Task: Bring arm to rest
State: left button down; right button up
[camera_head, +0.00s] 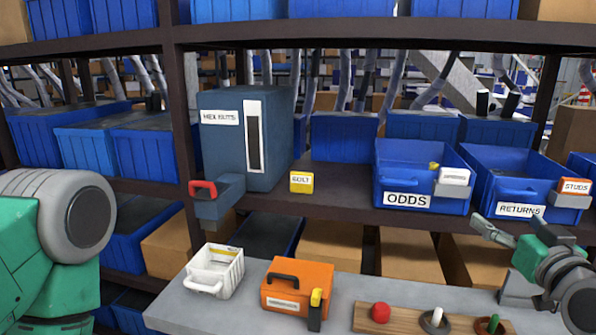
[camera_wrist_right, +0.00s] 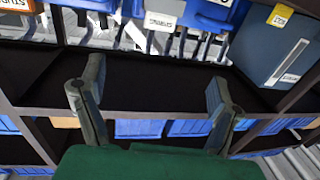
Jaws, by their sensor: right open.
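My right gripper (camera_head: 497,255) is at the right of the head view, above the right end of the grey bench and in front of the blue RETURNS bin (camera_head: 517,184). Its fingers are spread and empty. The right wrist view shows the two fingers of this gripper (camera_wrist_right: 158,75) wide apart with nothing between them. My left arm (camera_head: 50,240), a green and grey link, fills the left edge of the head view. Its gripper is out of view.
The bench (camera_head: 230,308) holds a white basket (camera_head: 214,271), an orange box (camera_head: 297,287) and a wooden board (camera_head: 392,322) with coloured pieces. Behind are the ODDS bin (camera_head: 421,178), the HEX NUTS cabinet (camera_head: 247,135) and a yellow BOLT box (camera_head: 301,182).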

jog(key=s+a+f+g+y+b, duration=0.1)
jog(key=s+a+f+g, duration=0.2)
jog(key=f, duration=0.7)
jog(key=s+a+f+n+g+b, duration=0.15)
jog(key=s+f+g, duration=0.35)
jog(key=f, duration=0.5)
jog(key=s+a+f+g+y, duration=0.15)
jog(key=s+f, duration=0.35)
jog(key=f, duration=0.5)
pick_arm(q)
jog(key=f, duration=0.1)
jog(key=f+b, duration=0.1)
jog(key=f, duration=0.1)
jog(key=f+b, duration=0.1)
jog(key=shift+s+f, duration=0.25)
jog(key=shift+s, duration=0.05)
pick_arm(e)
jog(key=s+a+f+g, duration=0.1)
jog(key=s+f+g, duration=0.3)
jog(key=s, duration=0.6)
jog(key=s+a+f+g+h, duration=0.1)
jog(key=s+f+g, duration=0.3)
jog(key=s+f, duration=0.5)
jog(key=shift+s+a+f, duration=0.2)
jog(key=shift+s+a, duration=0.1)
jog(key=shift+s, duration=0.1)
jog(key=shift+w, duration=0.1)
